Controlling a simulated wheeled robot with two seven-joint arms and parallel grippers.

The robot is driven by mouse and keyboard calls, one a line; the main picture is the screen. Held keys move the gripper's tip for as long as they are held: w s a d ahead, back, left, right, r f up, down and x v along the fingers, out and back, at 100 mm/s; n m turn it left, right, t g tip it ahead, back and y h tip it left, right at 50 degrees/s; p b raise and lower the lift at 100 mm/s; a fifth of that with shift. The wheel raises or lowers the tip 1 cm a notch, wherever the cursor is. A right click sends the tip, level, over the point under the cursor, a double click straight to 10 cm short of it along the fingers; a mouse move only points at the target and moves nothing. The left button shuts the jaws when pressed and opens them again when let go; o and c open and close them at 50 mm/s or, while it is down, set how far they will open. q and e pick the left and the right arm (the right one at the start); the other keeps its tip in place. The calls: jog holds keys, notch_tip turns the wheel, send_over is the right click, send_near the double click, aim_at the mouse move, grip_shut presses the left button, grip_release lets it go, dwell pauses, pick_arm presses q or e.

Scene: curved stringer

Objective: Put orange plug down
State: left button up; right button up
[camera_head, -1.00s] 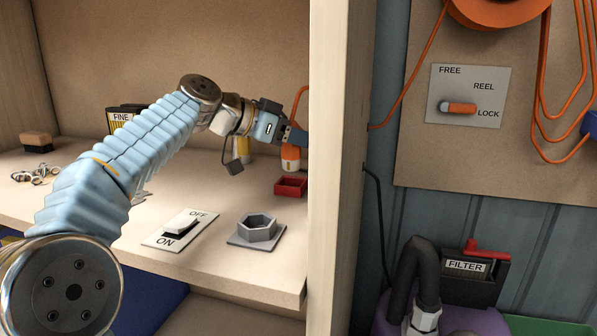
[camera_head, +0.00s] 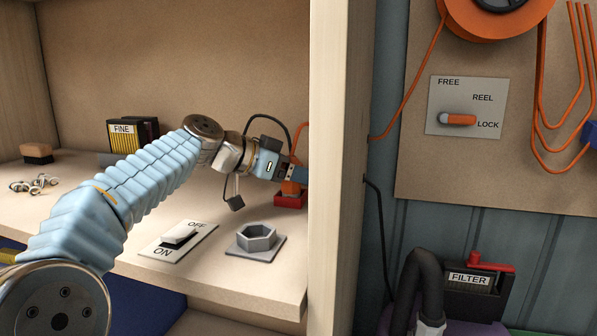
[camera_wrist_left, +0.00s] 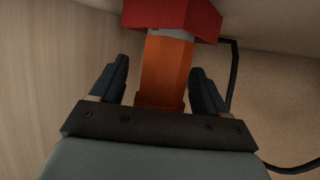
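The orange plug (camera_head: 291,188) stands at the small red socket block (camera_head: 289,202) on the shelf, beside the wooden upright. My left gripper (camera_head: 297,174) is just above it, and its fingers hide part of the plug. In the left wrist view the orange plug (camera_wrist_left: 166,72) lies between my two fingers (camera_wrist_left: 158,85). A gap shows on the plug's left side; the right finger is close to it or touching. The plug's pale end meets the red block (camera_wrist_left: 172,15); how deep it sits is hidden. My right gripper is out of view.
The wooden upright (camera_head: 338,170) stands close to the right of my gripper. An ON/OFF switch (camera_head: 180,238) and a grey hexagonal holder (camera_head: 257,240) sit in front on the shelf. FINE boxes (camera_head: 124,135) stand behind my arm. An orange cable (camera_head: 408,100) runs past the upright.

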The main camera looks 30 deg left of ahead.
pick_arm(q)
jog(key=shift+r, duration=0.2)
jog(key=v, duration=1.2)
jog(key=shift+f, duration=0.1)
